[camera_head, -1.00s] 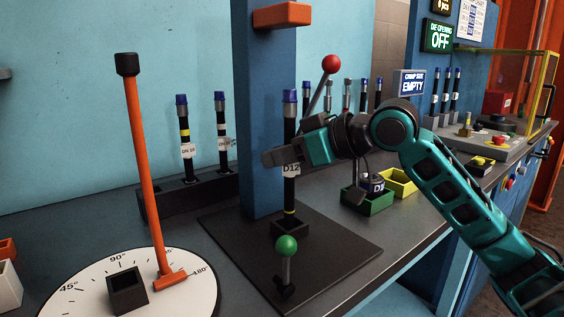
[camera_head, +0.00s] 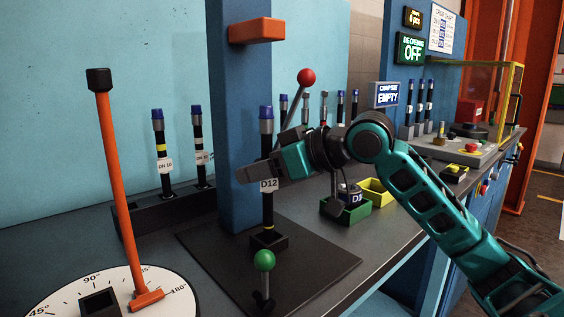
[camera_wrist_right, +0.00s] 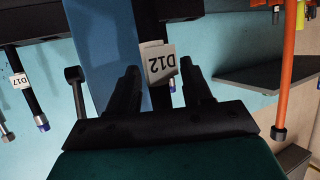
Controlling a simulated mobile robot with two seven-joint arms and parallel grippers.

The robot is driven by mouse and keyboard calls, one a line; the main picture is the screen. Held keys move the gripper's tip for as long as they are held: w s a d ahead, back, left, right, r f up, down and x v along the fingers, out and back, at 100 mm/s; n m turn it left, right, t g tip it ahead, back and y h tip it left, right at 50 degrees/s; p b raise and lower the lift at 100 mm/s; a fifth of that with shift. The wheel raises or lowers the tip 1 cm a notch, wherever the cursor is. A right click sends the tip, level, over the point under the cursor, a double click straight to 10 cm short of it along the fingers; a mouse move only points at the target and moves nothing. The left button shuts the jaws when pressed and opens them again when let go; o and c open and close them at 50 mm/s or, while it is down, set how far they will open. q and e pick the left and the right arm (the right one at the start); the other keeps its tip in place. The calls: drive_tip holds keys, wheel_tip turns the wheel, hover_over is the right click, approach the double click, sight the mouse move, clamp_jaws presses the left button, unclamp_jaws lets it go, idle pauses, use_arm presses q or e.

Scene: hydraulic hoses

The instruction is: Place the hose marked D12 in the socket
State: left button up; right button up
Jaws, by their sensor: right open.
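The hose marked D12 (camera_head: 267,208) is dark, with a blue cap and a white label. It stands upright in a black square holder (camera_head: 268,242) on a black plate (camera_head: 325,262). My right gripper (camera_head: 258,172) is at the hose, just above its label, and its finger hides a short length of it. In the right wrist view the open fingers (camera_wrist_right: 160,82) point at the hose, with the D12 label (camera_wrist_right: 158,64) upside down between their tips. I cannot tell whether they touch it. Another black square socket (camera_head: 100,302) sits on the white angle dial. My left gripper is not in view.
A blue column (camera_head: 240,110) with an orange block stands behind the hose. A green-knobbed lever (camera_head: 264,260) is in front, a red-knobbed lever (camera_head: 306,78) behind. An orange lever (camera_head: 118,190) rises at the left. Labelled hoses stand in a black rack (camera_head: 165,215). Green (camera_head: 345,208) and yellow bins lie right.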

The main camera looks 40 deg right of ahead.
drive_tip(key=b+v, duration=0.1)
drive_tip(key=v, duration=1)
drive_tip(key=shift+s+d, duration=0.2)
drive_tip(key=shift+s, duration=0.1)
